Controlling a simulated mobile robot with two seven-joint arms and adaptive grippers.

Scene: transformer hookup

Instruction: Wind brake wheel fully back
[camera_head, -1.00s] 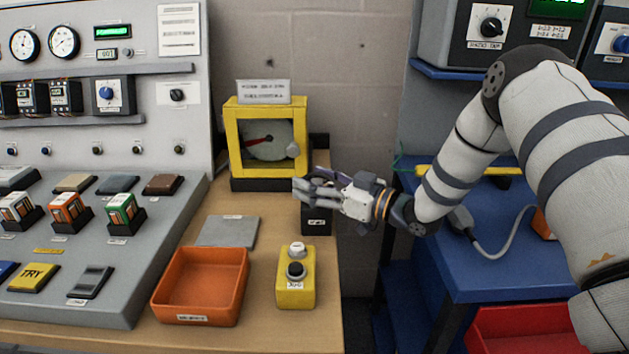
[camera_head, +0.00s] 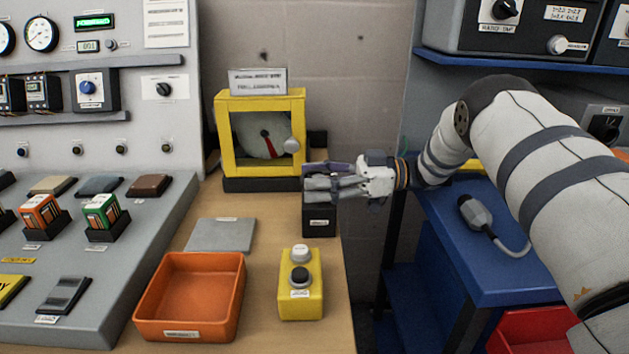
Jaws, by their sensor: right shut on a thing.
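The yellow-framed housing (camera_head: 228,172) stands at the back of the wooden bench. Inside it is a grey disc (camera_head: 250,132) with a red pointer, which points down and slightly right. A pale round knob (camera_head: 291,145) shows at the frame's right side. I cannot tell which part is the brake wheel. My right gripper (camera_head: 312,182) is to the lower right of the housing, over a black labelled box (camera_head: 319,221). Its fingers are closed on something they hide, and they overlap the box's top. My left gripper is not in view.
An orange tray (camera_head: 238,290), a grey plate (camera_head: 220,235) and a yellow button box (camera_head: 301,300) lie on the bench. A sloped grey control console (camera_head: 120,260) is at left. A blue table (camera_head: 500,270) stands at right, beyond a gap.

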